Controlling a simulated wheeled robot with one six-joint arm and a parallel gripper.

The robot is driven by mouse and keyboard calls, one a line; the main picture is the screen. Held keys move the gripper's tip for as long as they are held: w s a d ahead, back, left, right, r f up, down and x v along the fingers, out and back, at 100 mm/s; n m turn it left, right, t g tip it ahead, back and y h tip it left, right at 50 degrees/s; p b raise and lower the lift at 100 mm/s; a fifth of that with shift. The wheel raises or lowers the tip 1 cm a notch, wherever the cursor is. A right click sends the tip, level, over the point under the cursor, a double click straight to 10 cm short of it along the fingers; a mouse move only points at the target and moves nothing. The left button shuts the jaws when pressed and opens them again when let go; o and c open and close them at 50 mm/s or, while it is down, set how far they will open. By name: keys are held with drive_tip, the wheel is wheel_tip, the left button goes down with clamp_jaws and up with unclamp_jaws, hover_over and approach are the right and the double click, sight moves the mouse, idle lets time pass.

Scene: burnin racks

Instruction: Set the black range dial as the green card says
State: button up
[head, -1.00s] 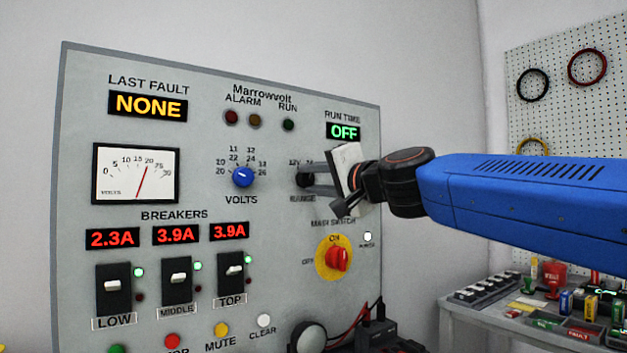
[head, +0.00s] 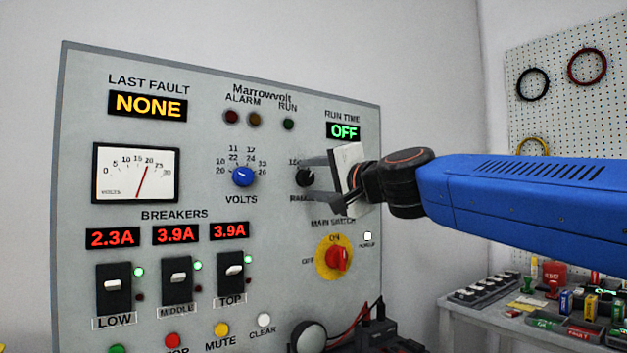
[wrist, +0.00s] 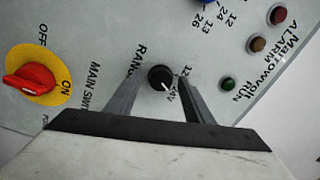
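The black range dial (head: 305,178) sits on the grey panel below the RUN TIME display. It also shows in the wrist view (wrist: 159,76), where its white mark points to the lower right, towards the 24V label. My gripper (head: 312,177) is at the dial with its fingers open. In the wrist view, one finger stands on each side of the dial with a gap between. A finger hides part of the labels in the head view. I cannot pick out a readable green card; a flat green piece (head: 543,322) lies on the table at right.
The blue volts knob (head: 243,177) is left of the range dial. The red main switch (head: 338,258) on its yellow plate is just below my gripper. Breakers (head: 175,284) line the lower left. A cluttered table (head: 453,310) stands at right.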

drive_tip(key=r+v, duration=0.1)
drive_tip(key=v, duration=1.6)
drive_tip(key=shift+s+f, duration=0.25)
drive_tip(key=shift+f, duration=0.25)
drive_tip(key=shift+d, duration=0.1)
drive_tip(key=s+d+f+n+g+h, duration=0.1)
drive_tip(key=d+f+n+g+h, duration=0.1)
drive_tip(key=f, duration=0.8)
drive_tip(key=s+d+f+n+g+h, duration=0.1)
drive_tip(key=s+d+f+g+h, duration=0.15)
drive_tip(key=f, duration=0.75)
drive_tip(key=s+d+f+n+g+h, duration=0.1)
drive_tip(key=d+f+n, duration=0.15)
drive_tip(key=f, duration=0.75)
drive_tip(key=s+d+f+g+h, duration=0.1)
drive_tip(key=s+d+f, duration=0.3)
drive_tip(key=f, duration=0.3)
drive_tip(key=s+d+f+n+g+h, duration=0.1)
drive_tip(key=s+d+f+g+h, duration=0.1)
drive_tip(key=s+d+f, duration=0.2)
drive_tip(key=s+d+f+g+h, duration=0.1)
drive_tip(key=s+d+f+h, duration=0.1)
drive_tip(key=f, duration=0.8)
drive_tip(key=s+d, duration=0.1)
drive_tip(key=d, duration=0.1)
drive_tip(key=shift+s+d+f+n+g, duration=0.15)
drive_tip(key=shift+s+d+n+g, duration=0.15)
drive_tip(key=shift+s+n+g, duration=0.1)
drive_tip(key=shift+h, duration=0.25)
